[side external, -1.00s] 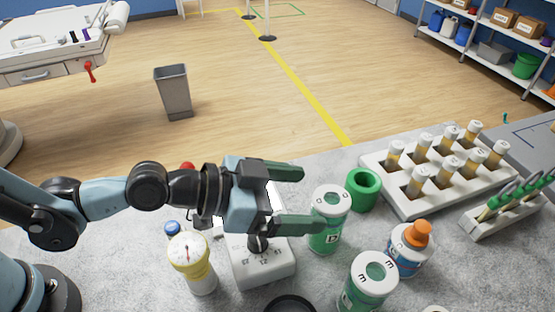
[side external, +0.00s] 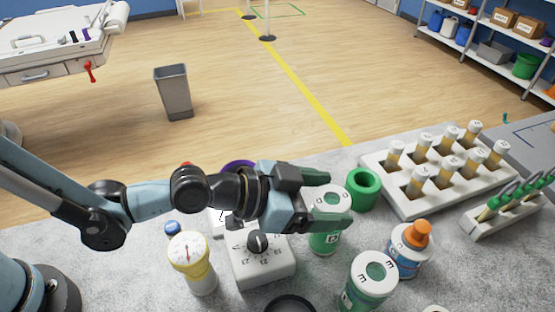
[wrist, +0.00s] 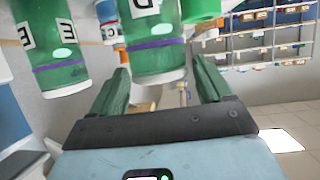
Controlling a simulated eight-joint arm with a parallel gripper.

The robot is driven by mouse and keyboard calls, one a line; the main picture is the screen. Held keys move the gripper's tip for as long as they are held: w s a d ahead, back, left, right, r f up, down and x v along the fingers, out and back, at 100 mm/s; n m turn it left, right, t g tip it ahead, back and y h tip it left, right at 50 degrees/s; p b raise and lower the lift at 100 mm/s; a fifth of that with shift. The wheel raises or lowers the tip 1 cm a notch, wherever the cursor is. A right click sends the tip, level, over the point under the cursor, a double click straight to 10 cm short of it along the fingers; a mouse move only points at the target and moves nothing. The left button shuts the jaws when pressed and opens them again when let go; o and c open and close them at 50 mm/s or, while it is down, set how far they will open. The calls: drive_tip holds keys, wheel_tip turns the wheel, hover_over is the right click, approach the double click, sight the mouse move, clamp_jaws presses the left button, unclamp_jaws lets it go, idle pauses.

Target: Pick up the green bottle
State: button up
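A green bottle (side external: 326,240) with a white lid and a letter D label stands upright on the grey table. It also shows in the wrist view (wrist: 154,62), with a purple band, ahead between the fingers. My gripper (side external: 335,198) is open around its upper part in the side view, one finger behind and one in front. The fingers also show open in the wrist view (wrist: 160,78). I cannot tell whether they touch it. A second green bottle (side external: 362,298), lettered E, stands nearer the camera and also shows in the wrist view (wrist: 55,60).
A green ring-shaped cup (side external: 362,190) stands just right of bottle D. A blue-and-white bottle with an orange cap (side external: 408,250) is to the right. A vial rack (side external: 430,205) is at back right.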

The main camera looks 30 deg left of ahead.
clamp_jaws()
drive_tip(key=shift+r, duration=0.15)
idle(0.4)
